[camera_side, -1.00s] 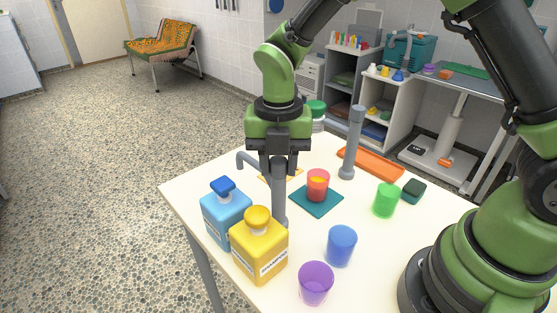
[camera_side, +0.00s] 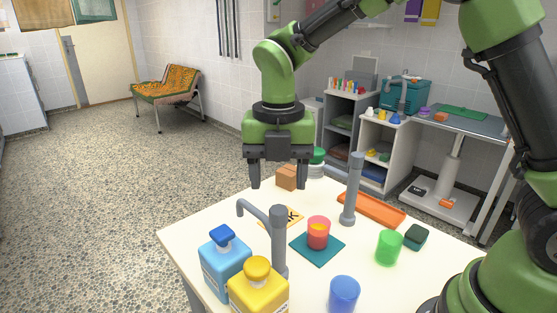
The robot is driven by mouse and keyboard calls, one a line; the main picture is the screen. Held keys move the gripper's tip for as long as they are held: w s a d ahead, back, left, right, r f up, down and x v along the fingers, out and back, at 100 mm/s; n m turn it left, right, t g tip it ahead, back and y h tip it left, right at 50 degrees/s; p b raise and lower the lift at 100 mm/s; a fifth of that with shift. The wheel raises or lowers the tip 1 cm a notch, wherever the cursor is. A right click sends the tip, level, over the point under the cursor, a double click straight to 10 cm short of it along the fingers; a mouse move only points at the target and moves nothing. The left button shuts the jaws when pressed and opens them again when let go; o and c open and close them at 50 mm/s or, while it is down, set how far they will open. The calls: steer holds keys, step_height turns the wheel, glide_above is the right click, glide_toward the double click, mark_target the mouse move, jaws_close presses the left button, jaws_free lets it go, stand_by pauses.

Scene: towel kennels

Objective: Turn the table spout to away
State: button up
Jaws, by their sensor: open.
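The table spout (camera_side: 262,211) is a grey curved pipe on an upright grey post (camera_side: 279,240) at the left part of the white table (camera_side: 350,200). Its outlet end points to the left in the picture and bends down. My gripper (camera_side: 280,186) is open and empty, with its two dark fingers pointing down. It hangs above and apart from the spout, higher in the picture than the post's top.
Blue (camera_side: 225,262) and yellow (camera_side: 258,288) bottles stand close in front of the spout. A red cup (camera_side: 318,232) on a teal mat (camera_side: 317,249), a second grey post (camera_side: 351,190), a green cup (camera_side: 389,247), a blue cup (camera_side: 343,294) and a brown box (camera_side: 287,177) stand around.

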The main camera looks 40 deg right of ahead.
steer(key=shift+r, duration=1.55)
steer(key=s+d+r+m+t+y, duration=0.1)
steer(key=s+d+r+m+t, duration=0.2)
steer(key=s+m, duration=0.5)
steer(key=s+d+r+m+t+y, duration=0.1)
steer(key=s+r+m+t, duration=0.3)
steer(key=m, duration=1.9)
steer(key=s+d, duration=0.1)
steer(key=s, duration=0.4)
steer(key=shift+d+r, duration=0.25)
steer(key=shift+d, duration=0.15)
steer(key=shift+s, duration=0.1)
